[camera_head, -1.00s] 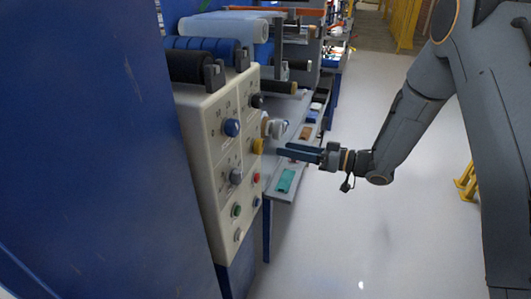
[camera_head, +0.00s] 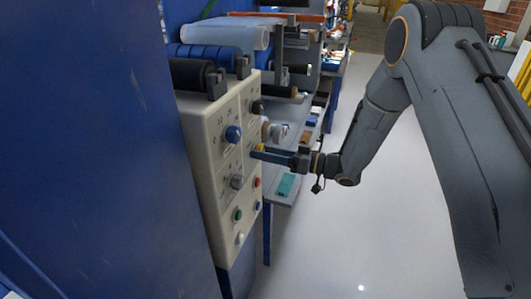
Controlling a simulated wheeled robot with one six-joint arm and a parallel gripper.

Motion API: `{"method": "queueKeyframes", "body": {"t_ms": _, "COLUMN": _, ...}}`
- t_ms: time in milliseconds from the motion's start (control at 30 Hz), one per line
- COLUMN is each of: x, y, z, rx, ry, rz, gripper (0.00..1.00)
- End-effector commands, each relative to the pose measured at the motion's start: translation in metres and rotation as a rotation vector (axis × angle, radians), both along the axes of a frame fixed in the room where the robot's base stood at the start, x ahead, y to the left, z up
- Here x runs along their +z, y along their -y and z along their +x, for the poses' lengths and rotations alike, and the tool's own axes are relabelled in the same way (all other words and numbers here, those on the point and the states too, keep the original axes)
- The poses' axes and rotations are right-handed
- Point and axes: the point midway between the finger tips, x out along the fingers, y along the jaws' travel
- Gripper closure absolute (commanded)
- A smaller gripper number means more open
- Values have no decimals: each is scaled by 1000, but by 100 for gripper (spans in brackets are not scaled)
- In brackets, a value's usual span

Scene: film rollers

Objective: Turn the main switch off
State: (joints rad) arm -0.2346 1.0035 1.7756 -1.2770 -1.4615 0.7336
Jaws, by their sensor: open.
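A cream control panel (camera_head: 215,150) stands on the left, with knobs and buttons on its face. Its labels are too small to read, so I cannot tell which one is marked as the main switch. A yellow knob (camera_head: 260,147) shows at the right side of the panel. A blue knob (camera_head: 233,133) and a grey knob (camera_head: 237,182) sit to its left. My gripper (camera_head: 257,153) is open, its fingertips at the yellow knob and partly covering it. I cannot tell whether they touch it or stand around it.
A black knob (camera_head: 257,107) is above the yellow one. A red button (camera_head: 257,182), a green button (camera_head: 237,215) and a white one (camera_head: 240,238) are below. Rollers (camera_head: 215,34) and a grey bench lie behind. A blue wall (camera_head: 90,150) fills the left. Floor on the right is clear.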

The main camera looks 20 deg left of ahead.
Motion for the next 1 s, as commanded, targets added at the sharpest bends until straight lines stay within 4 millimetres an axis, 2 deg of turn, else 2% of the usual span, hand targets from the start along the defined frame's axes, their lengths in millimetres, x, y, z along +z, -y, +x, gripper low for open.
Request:
{"method": "queueKeyframes", "body": {"t_ms": 67, "x": 0, "y": 0, "z": 0, "rx": 0, "ry": 0, "rz": 0, "gripper": 43}}
{"method": "queueKeyframes", "body": {"t_ms": 300, "x": 0, "y": 0, "z": 0, "rx": 0, "ry": 0, "rz": 0, "gripper": 83}}
{"method": "queueKeyframes", "body": {"t_ms": 667, "x": 0, "y": 0, "z": 0, "rx": 0, "ry": 60, "rz": -5, "gripper": 83}}
{"method": "queueKeyframes", "body": {"t_ms": 1000, "x": -1, "y": 0, "z": 0, "rx": 0, "ry": 307, "rz": -23, "gripper": 83}}
